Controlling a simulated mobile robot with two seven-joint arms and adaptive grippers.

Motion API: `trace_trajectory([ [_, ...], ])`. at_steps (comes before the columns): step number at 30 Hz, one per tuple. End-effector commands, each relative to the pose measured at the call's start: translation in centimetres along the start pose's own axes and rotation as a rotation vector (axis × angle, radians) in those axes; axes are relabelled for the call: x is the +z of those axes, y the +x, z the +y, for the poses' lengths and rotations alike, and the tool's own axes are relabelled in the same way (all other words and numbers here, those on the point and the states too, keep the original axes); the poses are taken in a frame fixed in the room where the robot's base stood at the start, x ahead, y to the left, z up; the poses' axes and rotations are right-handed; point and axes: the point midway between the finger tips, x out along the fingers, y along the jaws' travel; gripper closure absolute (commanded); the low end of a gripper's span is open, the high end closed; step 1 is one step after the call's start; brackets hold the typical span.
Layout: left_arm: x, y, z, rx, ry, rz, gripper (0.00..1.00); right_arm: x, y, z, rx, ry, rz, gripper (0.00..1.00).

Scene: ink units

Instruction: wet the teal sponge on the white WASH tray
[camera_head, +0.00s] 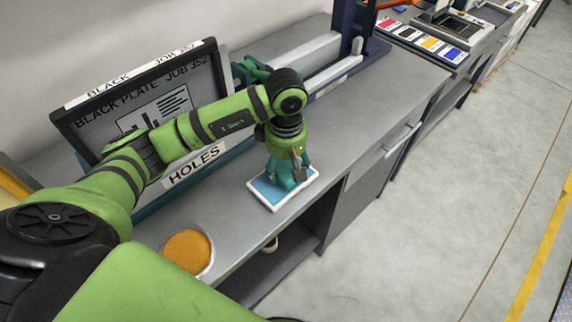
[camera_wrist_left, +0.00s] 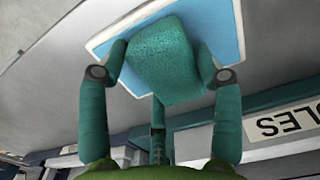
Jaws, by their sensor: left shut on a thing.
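The white WASH tray (camera_head: 264,197) with a blue inside sits on the grey bench in the head view. It also shows in the left wrist view (camera_wrist_left: 229,27). My left gripper (camera_head: 287,181) points down over the tray. In the left wrist view its teal fingers are shut on the teal sponge (camera_wrist_left: 164,62), one on each side. The sponge is over the tray's blue surface; I cannot tell whether it touches it. In the head view the gripper mostly hides the sponge. My right gripper is not in view.
A framed black plate (camera_head: 180,105) with a HOLES label (camera_head: 194,167) stands behind the tray. A round dish of orange-brown material (camera_head: 187,251) sits nearer on the bench. Several colour swatches (camera_head: 421,39) lie at the far end. The bench right of the tray is clear.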

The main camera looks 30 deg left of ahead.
Motion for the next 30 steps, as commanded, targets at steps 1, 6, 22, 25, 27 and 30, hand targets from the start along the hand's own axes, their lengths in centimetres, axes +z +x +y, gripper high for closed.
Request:
trace_trajectory([
  [1, 0.1, 0.2, -0.1, -0.006, 0.001, -0.001, 0.61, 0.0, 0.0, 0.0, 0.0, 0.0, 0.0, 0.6],
  [6, 0.1, 0.3, -0.2, -0.007, 0.001, -0.001, 0.61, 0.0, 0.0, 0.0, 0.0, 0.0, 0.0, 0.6],
  [22, 0.0, -3.0, -0.1, -0.003, 0.0, 0.0, 0.61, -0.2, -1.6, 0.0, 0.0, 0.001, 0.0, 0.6],
  [25, 0.0, -3.8, -0.1, -0.002, 0.0, 0.001, 0.61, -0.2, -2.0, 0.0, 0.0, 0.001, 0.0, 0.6],
  [27, 0.0, -4.4, 0.0, -0.002, 0.001, 0.001, 0.61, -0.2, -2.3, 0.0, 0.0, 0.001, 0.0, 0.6],
  [30, 0.0, -5.2, -0.1, -0.002, 0.001, 0.0, 0.61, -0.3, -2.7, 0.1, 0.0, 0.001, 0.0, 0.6],
])
